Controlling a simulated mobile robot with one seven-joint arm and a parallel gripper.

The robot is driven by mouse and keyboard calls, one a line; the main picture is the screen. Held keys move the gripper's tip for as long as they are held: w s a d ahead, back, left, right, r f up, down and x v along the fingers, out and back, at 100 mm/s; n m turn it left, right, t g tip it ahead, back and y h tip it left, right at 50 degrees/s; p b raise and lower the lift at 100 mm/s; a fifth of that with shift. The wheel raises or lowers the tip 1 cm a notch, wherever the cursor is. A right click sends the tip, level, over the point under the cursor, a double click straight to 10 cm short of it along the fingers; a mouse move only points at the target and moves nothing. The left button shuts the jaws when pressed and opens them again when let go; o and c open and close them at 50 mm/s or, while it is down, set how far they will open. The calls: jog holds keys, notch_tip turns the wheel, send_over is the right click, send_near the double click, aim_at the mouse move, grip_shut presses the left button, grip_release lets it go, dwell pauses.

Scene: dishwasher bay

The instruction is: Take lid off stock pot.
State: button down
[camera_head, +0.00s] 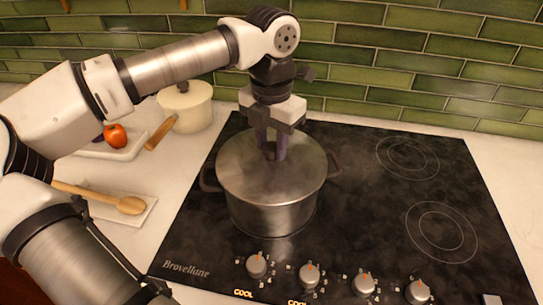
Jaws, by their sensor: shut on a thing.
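The stock pot (272,214) is a steel pot with dark side handles. It stands on the left part of the black cooktop. Its round metal lid (243,178) lies level on top and covers the opening, with no clear gap at the rim. My gripper (272,150) points straight down over the middle of the lid. Its fingers are shut on the lid's knob, which they mostly hide.
The black cooktop (370,210) has free burner rings at right and several knobs along its front. A cream lidded pot (187,108) stands behind at left. A wooden spoon (100,197) and a tomato (115,136) on a board lie left. A green tile wall (430,60) closes the back.

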aim_at(272, 146)
jog(key=shift+r, duration=0.1)
notch_tip(272, 146, up, 20)
jog(key=shift+s+r+p, duration=0.15)
jog(key=shift+r+p, duration=0.05)
jog(key=shift+p, duration=0.25)
